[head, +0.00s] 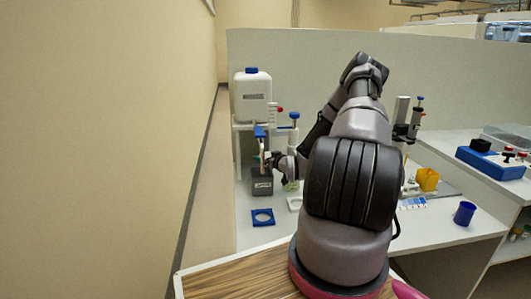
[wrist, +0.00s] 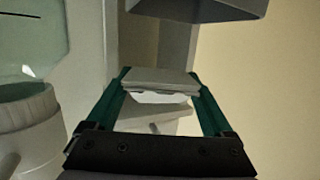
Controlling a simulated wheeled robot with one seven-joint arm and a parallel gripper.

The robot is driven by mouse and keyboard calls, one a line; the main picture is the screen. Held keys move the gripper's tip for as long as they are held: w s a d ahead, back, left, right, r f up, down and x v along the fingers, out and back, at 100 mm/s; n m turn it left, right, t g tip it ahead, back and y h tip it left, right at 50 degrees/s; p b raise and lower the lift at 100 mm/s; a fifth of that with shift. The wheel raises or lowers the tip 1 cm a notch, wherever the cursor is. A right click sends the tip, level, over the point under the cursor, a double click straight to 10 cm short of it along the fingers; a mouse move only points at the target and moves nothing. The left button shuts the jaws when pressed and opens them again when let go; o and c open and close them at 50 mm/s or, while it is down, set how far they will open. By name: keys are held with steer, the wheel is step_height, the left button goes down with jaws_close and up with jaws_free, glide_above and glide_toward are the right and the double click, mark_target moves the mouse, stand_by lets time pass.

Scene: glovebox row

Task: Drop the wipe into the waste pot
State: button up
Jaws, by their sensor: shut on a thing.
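My gripper (head: 268,160) is at the left bench, beside a white stand and just above a dark grey pot with a pale label (head: 262,182). This may be the waste pot; its inside is not visible. In the wrist view my gripper (wrist: 160,88) has its two green fingers shut on a flat pale grey piece (wrist: 160,77), which looks like the wipe. The piece spans the gap between the fingertips. In the head view the wipe is too small to make out. A dark grey block-like edge (wrist: 205,8) shows beyond the fingertips.
A white bottle with a blue cap (head: 252,97) stands on the stand. A blue ring plate (head: 262,217) lies in front of the grey pot. A yellow cup (head: 427,179) and a blue cup (head: 464,213) stand to the right. A white jar (wrist: 30,130) is close at left.

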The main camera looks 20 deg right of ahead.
steer(key=shift+f, duration=0.6)
steer(key=o, duration=1.2)
steer(key=shift+s, duration=0.1)
steer(key=v, duration=0.7)
steer(key=shift+s+r, duration=0.1)
steer(key=shift+s, duration=0.1)
